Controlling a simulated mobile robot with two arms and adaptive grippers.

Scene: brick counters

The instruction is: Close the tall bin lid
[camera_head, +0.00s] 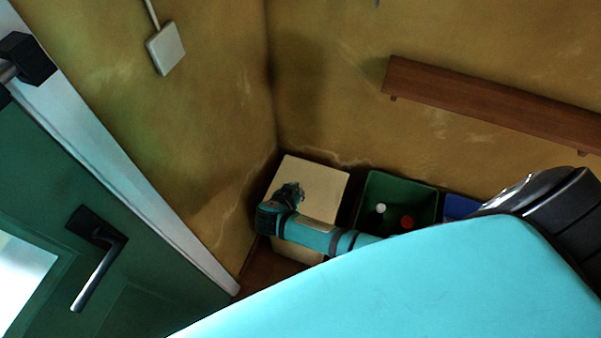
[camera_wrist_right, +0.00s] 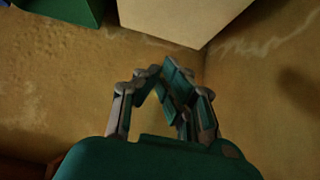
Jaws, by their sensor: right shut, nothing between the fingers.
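The tall bin (camera_head: 319,183) is cream and stands in the corner in the head view, left of a green bin. A plain, pale surface of it faces me; I cannot tell the lid's exact angle. In the right wrist view a cream surface (camera_wrist_right: 180,18) fills the top middle. My right gripper (camera_head: 290,192) is in front of or over the cream bin in the head view and hides part of it. Its fingers (camera_wrist_right: 163,78) are shut and empty, apart from the cream surface in the wrist view. My left gripper is not in view.
The open green bin (camera_head: 372,190) holds bottles with white and red caps. A blue bin (camera_head: 458,207) stands right of it, partly hidden by my arm. A brown wall shelf (camera_head: 480,97) is above. A green door (camera_head: 150,265) is at left.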

